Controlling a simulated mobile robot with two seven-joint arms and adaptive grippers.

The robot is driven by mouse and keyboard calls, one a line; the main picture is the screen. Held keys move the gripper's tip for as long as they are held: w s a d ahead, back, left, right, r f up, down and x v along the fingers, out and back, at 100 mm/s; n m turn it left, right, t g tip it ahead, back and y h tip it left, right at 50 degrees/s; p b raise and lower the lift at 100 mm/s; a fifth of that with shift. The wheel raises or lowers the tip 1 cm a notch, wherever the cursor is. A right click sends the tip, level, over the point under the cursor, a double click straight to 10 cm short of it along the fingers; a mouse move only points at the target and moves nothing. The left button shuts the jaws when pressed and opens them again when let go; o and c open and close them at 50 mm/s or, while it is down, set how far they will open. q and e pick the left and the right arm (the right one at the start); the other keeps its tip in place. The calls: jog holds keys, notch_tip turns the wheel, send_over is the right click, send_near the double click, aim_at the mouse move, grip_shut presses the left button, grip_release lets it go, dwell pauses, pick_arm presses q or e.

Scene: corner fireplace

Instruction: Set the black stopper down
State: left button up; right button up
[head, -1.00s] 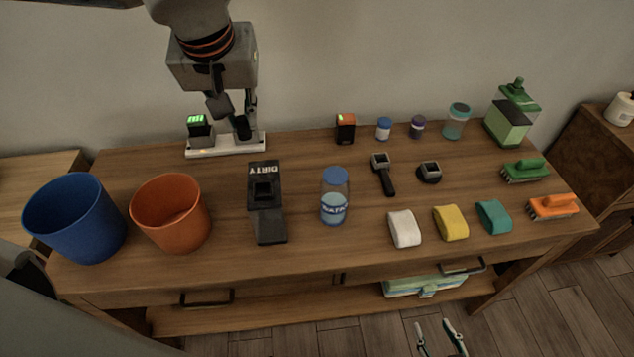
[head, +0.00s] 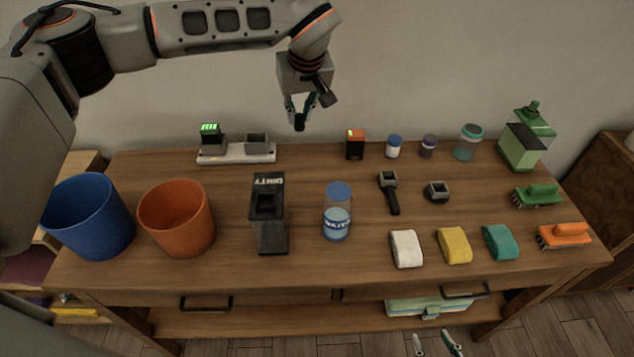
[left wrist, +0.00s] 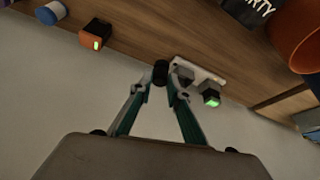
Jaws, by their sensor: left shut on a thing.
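The black stopper (head: 299,123) is a small dark piece held between the fingertips of my left gripper (head: 300,108). It hangs in the air above the back of the table (head: 350,270), between the white charging base and the orange-topped battery. In the left wrist view the stopper (left wrist: 160,73) shows as a dark round shape between the teal fingers (left wrist: 160,80), which are shut on it. My right gripper (head: 438,345) is at the bottom edge of the head view, in front of the table, with its fingers apart and nothing visible between them.
The white charging base (head: 236,154) holds a green-lit battery (head: 211,137); its right socket looks empty. The orange-topped battery (head: 355,144) and small jars stand along the back. Orange (head: 176,218) and blue (head: 88,216) bins stand left. Bare wood lies between the base and orange-topped battery.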

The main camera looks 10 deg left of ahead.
pick_arm(q)
notch_tip(320, 180, down, 18)
jog(key=shift+b, duration=0.45)
jog(key=shift+f, duration=0.1)
jog(key=o, duration=0.8)
jog(key=shift+r, duration=0.45)
jog(key=p+v, duration=0.1)
jog(key=v, duration=1)
jog(key=shift+s+r, duration=0.15)
